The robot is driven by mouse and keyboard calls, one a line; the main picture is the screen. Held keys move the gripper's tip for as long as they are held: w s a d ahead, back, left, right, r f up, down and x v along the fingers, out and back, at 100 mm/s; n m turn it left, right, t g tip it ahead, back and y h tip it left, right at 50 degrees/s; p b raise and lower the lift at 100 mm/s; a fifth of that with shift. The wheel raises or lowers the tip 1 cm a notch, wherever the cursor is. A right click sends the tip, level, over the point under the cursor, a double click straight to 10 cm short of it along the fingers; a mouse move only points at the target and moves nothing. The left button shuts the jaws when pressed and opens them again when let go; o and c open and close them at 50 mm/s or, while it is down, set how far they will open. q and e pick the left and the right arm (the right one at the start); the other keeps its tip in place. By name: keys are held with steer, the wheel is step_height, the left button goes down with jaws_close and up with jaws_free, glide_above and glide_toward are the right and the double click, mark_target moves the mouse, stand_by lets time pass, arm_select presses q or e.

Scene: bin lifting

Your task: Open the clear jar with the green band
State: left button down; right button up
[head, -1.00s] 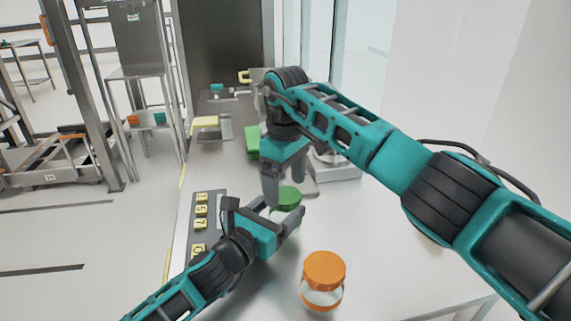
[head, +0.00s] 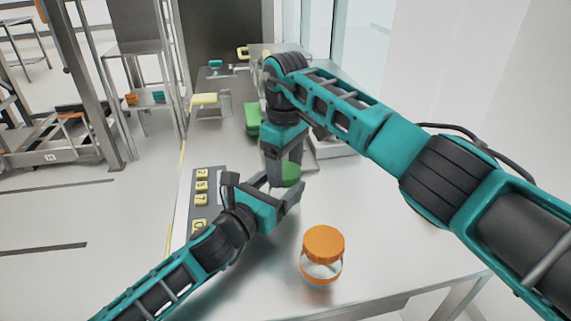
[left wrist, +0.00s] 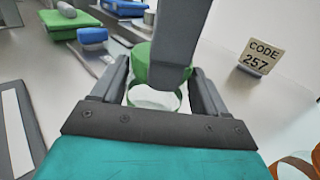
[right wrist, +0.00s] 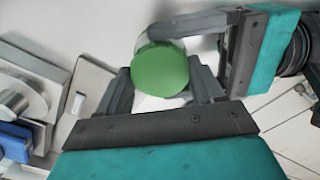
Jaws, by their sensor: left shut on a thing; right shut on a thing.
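The clear jar with the green band (left wrist: 155,97) stands on the table with its green lid (right wrist: 160,72) on top. The lid shows in the head view (head: 291,174), partly hidden by my grippers. My left gripper (head: 281,192) is shut on the jar's clear body from the side, below the lid. My right gripper (head: 283,168) comes down from above, shut on the green lid with a finger on either side. In the left wrist view one right finger hides part of the lid.
A second clear jar with an orange lid (head: 322,255) stands nearer on the table. A panel with yellow number tiles (head: 201,200) lies left. A sign reading CODE 257 (left wrist: 260,56) stands beyond. Green and yellow blocks lie farther back.

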steer(key=shift+c, duration=0.8)
steer(key=n, duration=0.3)
steer(key=o, duration=1.2)
steer(key=shift+c, duration=0.2)
